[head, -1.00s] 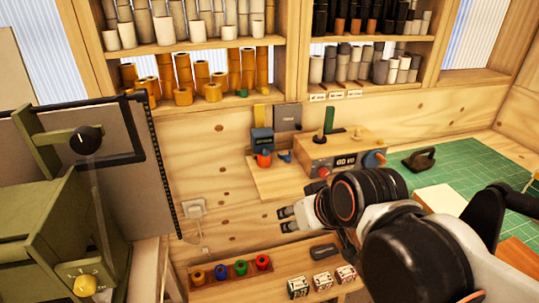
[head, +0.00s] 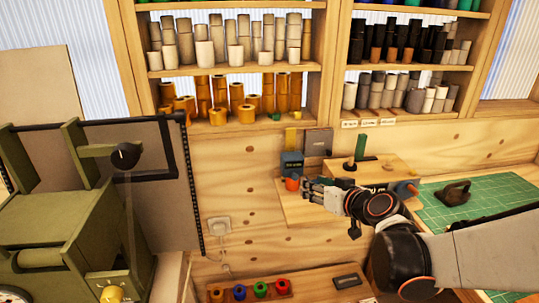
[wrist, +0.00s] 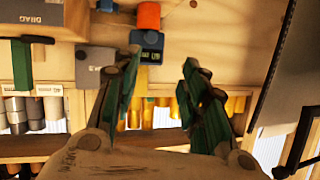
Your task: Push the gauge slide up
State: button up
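I cannot tell for sure which part is the gauge slide. A small blue box with a display (head: 291,163) stands at the wall on a wooden ledge, with an orange piece (head: 292,184) in front of it. The wrist view, upside down, also shows the blue box (wrist: 148,46) and the orange piece (wrist: 149,15). My gripper (head: 307,190) is in front of the ledge, just right of and below the orange piece. In the wrist view my gripper (wrist: 159,64) has its two fingers spread with nothing between them, with the blue box beyond the gap.
An olive machine (head: 60,225) with a dark-edged panel (head: 165,210) stands on the left. A wooden control box (head: 378,172) is behind my gripper. Shelves of rolls (head: 240,70) are above. A green mat (head: 490,200) with a dark iron-like tool (head: 455,193) lies right.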

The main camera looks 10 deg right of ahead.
aim_at(296, 177)
jog(key=shift+h, duration=0.3)
jog(key=b+x, duration=0.1)
jog(key=x, duration=0.3)
jog(key=d+b+x, duration=0.1)
jog(key=x, duration=0.4)
jog(key=b+x, duration=0.1)
jog(key=x, duration=0.3)
jog(key=shift+w+d+f+b, duration=0.15)
jog(key=shift+w+f+b, duration=0.15)
jog(key=shift+b, duration=0.1)
jog(key=shift+s, duration=0.1)
grip_shut()
